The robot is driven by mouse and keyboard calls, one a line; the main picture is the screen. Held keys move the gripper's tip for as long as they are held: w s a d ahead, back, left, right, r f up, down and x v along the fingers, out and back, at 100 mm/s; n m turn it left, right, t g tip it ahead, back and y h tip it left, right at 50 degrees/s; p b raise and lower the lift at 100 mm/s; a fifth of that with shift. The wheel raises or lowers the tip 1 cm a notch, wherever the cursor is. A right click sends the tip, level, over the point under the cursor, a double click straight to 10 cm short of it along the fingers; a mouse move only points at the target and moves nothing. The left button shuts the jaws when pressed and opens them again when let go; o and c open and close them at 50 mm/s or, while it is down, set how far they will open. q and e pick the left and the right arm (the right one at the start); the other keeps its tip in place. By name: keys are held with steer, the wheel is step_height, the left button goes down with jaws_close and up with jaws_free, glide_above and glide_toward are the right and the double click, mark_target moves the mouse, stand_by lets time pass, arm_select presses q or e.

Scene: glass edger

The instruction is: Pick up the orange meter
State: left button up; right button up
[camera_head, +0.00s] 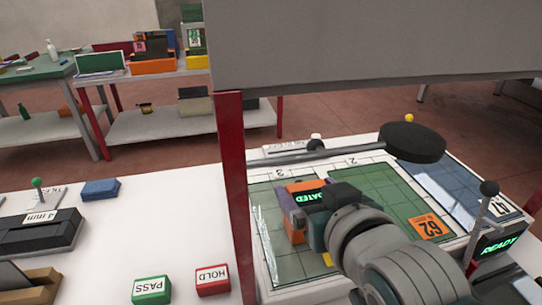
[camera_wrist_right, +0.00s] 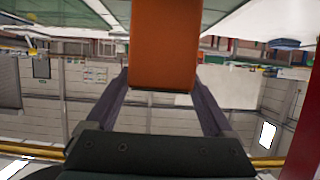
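The orange meter (camera_head: 295,234) is over the left part of the glass-covered tray in the head view, partly hidden by my right gripper. In the right wrist view the meter (camera_wrist_right: 164,45) is an orange block running off the top edge. The two purple-grey fingers of my right gripper (camera_wrist_right: 163,85) lie against its two sides. The right gripper (camera_head: 305,205) also shows in the head view. I cannot tell whether the meter touches the glass. My left gripper is out of view.
A black disc on a rod (camera_head: 412,142) crosses above the tray. Red HOLD (camera_head: 212,280) and green PASS (camera_head: 151,290) blocks lie left on the white table. A READY display (camera_head: 497,246) is at right.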

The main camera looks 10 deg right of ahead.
jaws_close()
stand_by(0.5)
